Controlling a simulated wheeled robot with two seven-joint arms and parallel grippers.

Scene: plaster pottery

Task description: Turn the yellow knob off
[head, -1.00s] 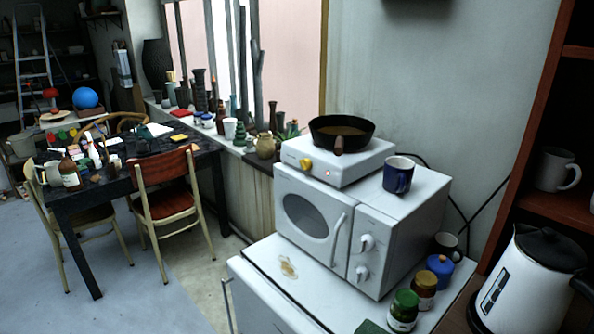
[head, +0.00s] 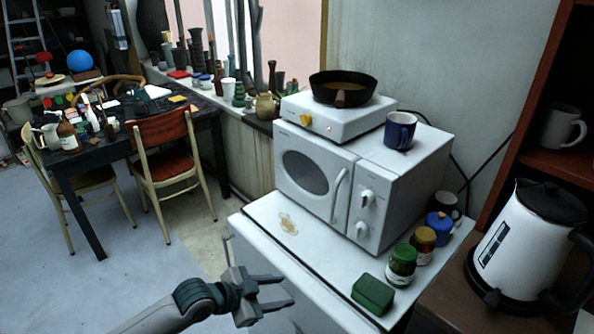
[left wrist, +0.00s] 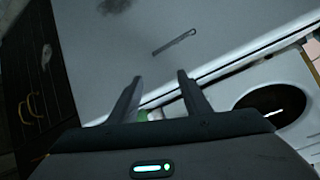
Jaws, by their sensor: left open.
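The yellow knob (head: 305,119) is on the front of a white hot plate (head: 338,128). The hot plate stands on top of a white microwave (head: 318,184), and a dark frying pan (head: 343,89) sits on it. A small red light shows on the front to the right of the knob. My left gripper (head: 287,291) is open and empty, low in front of the white cabinet and well below the knob. In the left wrist view its two fingers (left wrist: 157,95) are apart with nothing gripped. The right gripper is not in view.
A blue mug (head: 399,131) stands on the microwave beside the hot plate. Jars (head: 401,266) and a green block (head: 373,294) sit on the white cabinet top (head: 300,232). A kettle (head: 528,245) stands at right. A chair (head: 167,170) and dark table are at left.

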